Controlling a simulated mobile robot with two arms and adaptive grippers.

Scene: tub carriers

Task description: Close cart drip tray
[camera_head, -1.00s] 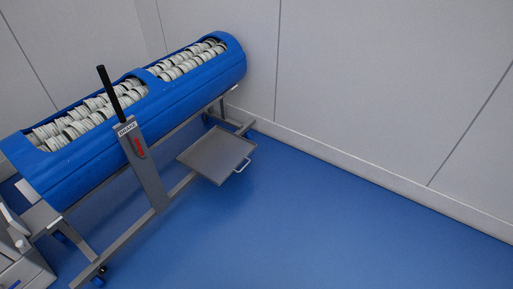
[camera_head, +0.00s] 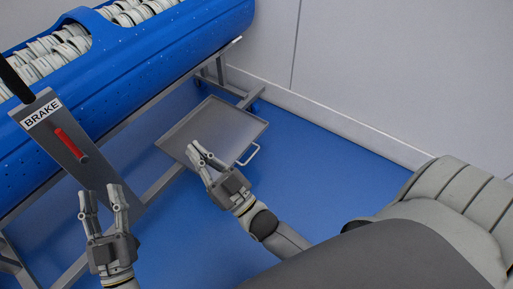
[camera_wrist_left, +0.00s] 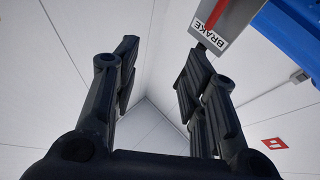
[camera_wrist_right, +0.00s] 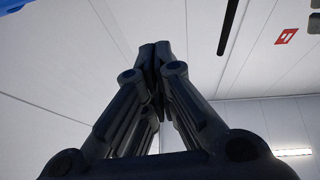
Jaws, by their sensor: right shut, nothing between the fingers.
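The grey drip tray (camera_head: 222,121) sits low under the blue cart (camera_head: 160,62) and sticks out on its near side. Its wire handle (camera_head: 252,156) is on the near edge, facing right. My right gripper (camera_head: 203,153) appears over the tray's near edge, left of the handle; I cannot tell whether it touches. It is shut and empty, and its fingers meet in the right wrist view (camera_wrist_right: 155,55). My left gripper (camera_head: 103,196) is open and empty, in front of the brake post, its fingers apart in the left wrist view (camera_wrist_left: 160,65).
The brake post (camera_head: 70,140), with a BRAKE label and red lever (camera_head: 72,144), stands left of the tray. The grey frame rail (camera_head: 160,185) runs below. Blue floor (camera_head: 330,165) is clear right of the tray, up to the wall.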

